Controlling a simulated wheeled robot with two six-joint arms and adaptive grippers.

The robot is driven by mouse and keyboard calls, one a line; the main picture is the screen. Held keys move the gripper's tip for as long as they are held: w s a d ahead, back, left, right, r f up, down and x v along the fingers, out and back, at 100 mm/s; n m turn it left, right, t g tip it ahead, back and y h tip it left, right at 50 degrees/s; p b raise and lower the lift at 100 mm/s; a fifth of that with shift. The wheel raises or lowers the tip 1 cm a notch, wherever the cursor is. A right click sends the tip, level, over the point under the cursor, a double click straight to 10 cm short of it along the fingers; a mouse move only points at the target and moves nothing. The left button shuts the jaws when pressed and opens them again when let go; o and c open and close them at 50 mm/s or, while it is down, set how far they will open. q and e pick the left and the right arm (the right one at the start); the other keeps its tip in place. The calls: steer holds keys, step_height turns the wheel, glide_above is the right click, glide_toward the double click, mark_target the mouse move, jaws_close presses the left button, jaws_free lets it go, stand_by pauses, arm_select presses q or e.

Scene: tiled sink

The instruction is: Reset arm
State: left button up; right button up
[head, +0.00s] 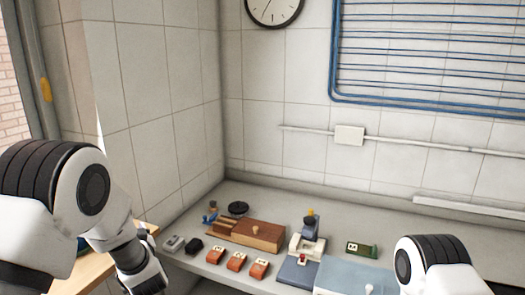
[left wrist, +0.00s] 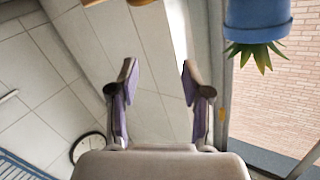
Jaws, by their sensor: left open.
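My left arm (head: 110,205) comes in from the left in the head view and bends down beside the counter's left end. Its fingers cannot be made out there. In the left wrist view my left gripper (left wrist: 160,80) is open, with nothing between its two purple-lined fingers. It is apart from any object, with tiled wall behind it. Part of my right arm (head: 436,266) shows at the lower right of the head view; the right gripper is out of the picture.
A grey counter (head: 330,212) holds a wooden box (head: 258,236), red blocks (head: 236,261), a blue-and-white device (head: 303,257) and a green item (head: 361,249). A wooden surface (head: 100,267) lies near my left arm. A blue plant pot (left wrist: 257,20) appears upside down in the left wrist view.

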arm_select(q)
steer(key=s+d+f+m+g+h, duration=0.1)
steer(key=s+f+g+h, duration=0.1)
steer(key=s+f, duration=0.45)
steer(key=s+d+f+m+g+h, duration=0.1)
steer(key=s+f+g+h, duration=0.15)
steer(key=f, duration=0.75)
steer(key=s+d+f+m+g+h, duration=0.1)
steer(key=s+d+f, duration=0.1)
steer(key=s+f, duration=0.5)
steer(key=s+d+f+g+h, duration=0.1)
steer(key=s+f+g, duration=0.2)
steer(key=s, duration=0.5)
steer(key=s+d+f+g+h, duration=0.1)
steer(key=s+d+f+g, duration=0.1)
steer(key=s+f, duration=0.3)
steer(key=s+d+f+g+h+b, duration=0.1)
steer(key=s+f+g, duration=0.3)
steer(key=s, duration=0.9)
steer(key=shift+s+d+f+h, duration=0.15)
steer(key=shift+s+d+h, duration=0.1)
steer(key=shift+h, duration=0.2)
